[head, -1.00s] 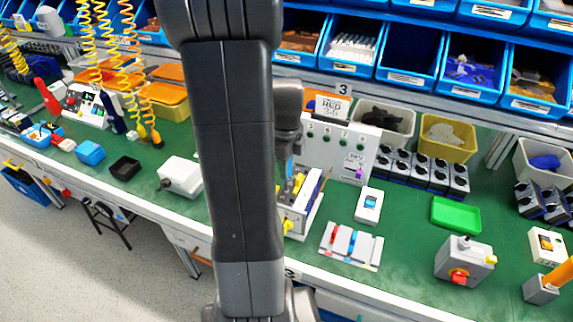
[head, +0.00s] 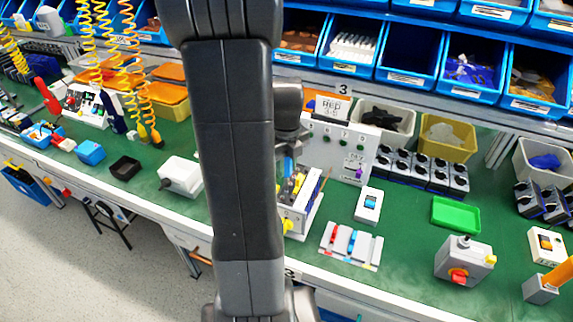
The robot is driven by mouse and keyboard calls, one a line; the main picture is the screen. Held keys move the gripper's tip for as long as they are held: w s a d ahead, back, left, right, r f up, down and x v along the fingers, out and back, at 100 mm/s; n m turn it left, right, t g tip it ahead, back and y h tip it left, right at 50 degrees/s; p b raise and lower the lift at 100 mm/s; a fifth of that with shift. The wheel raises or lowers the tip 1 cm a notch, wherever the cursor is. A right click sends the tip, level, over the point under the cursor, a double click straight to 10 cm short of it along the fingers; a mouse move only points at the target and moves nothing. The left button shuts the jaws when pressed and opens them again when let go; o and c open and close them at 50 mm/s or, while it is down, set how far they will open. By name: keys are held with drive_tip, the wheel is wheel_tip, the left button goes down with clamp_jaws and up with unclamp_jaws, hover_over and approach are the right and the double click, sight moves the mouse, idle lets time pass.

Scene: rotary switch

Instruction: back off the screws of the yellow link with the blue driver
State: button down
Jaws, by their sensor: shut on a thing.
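My gripper (head: 289,148) is partly hidden behind my own arm, above the white fixture at the middle of the bench. It is shut on the blue driver (head: 289,167), of which only a small blue part shows below it, pointing down. The fixture (head: 309,212) holds yellow, dark and blue parts. A yellow piece on top (head: 298,184), likely the yellow link, lies just below the driver. The screws are too small to make out. I cannot tell whether the driver's tip touches one.
A green tray (head: 455,214) and grey box (head: 463,262) are farther right.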

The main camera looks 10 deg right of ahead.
drive_tip(key=shift+f+b, duration=0.35)
drive_tip(key=shift+f, duration=0.1)
drive_tip(key=n, duration=0.4)
drive_tip(key=shift+r, duration=0.1)
drive_tip(key=shift+n, duration=0.3)
idle(1.2)
drive_tip(key=n, duration=0.3)
drive_tip(key=shift+n, duration=0.8)
